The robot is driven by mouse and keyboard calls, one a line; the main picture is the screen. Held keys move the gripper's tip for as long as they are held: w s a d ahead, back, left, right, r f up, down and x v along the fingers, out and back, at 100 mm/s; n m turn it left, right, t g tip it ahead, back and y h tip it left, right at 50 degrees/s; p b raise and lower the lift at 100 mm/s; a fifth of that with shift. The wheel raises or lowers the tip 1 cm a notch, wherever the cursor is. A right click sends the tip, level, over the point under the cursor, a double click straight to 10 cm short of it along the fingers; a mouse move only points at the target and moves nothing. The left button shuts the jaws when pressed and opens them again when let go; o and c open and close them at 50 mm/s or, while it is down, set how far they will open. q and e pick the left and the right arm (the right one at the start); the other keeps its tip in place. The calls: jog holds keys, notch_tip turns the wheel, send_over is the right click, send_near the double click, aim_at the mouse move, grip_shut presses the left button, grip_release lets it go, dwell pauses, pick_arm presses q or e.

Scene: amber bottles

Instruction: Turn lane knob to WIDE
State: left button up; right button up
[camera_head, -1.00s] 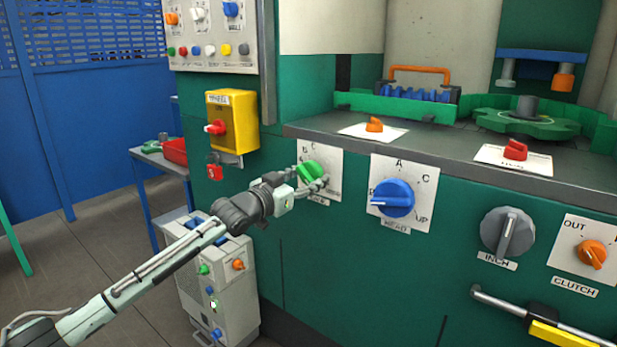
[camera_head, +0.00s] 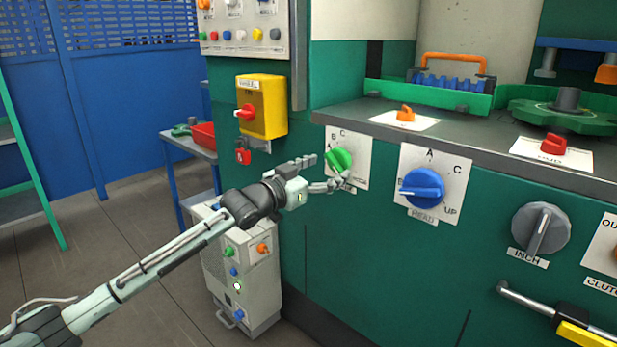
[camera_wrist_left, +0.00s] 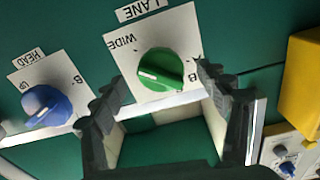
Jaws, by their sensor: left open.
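The green lane knob (camera_head: 338,160) sits on a white plate on the green machine front. In the left wrist view the knob (camera_wrist_left: 166,70) shows close, with LANE, WIDE, A and B printed around it. A white mark lies on its left side there; I cannot tell which label the knob is set to. My left gripper (camera_head: 329,172) is open in front of the knob, at its lower left. In the wrist view its spread fingers (camera_wrist_left: 160,93) stand to either side, with the knob beyond and between them. They look apart from it. My right gripper is not in view.
The blue HEAD knob (camera_head: 423,188) is right of the lane plate, and the grey INCH knob (camera_head: 540,231) is farther right. A yellow switch box (camera_head: 262,105) and red padlock (camera_head: 243,157) are at left. A grey cabinet (camera_head: 245,285) stands below my arm.

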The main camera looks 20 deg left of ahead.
pick_arm(q)
jog(key=v, duration=0.8)
jog(key=shift+w+r, duration=0.1)
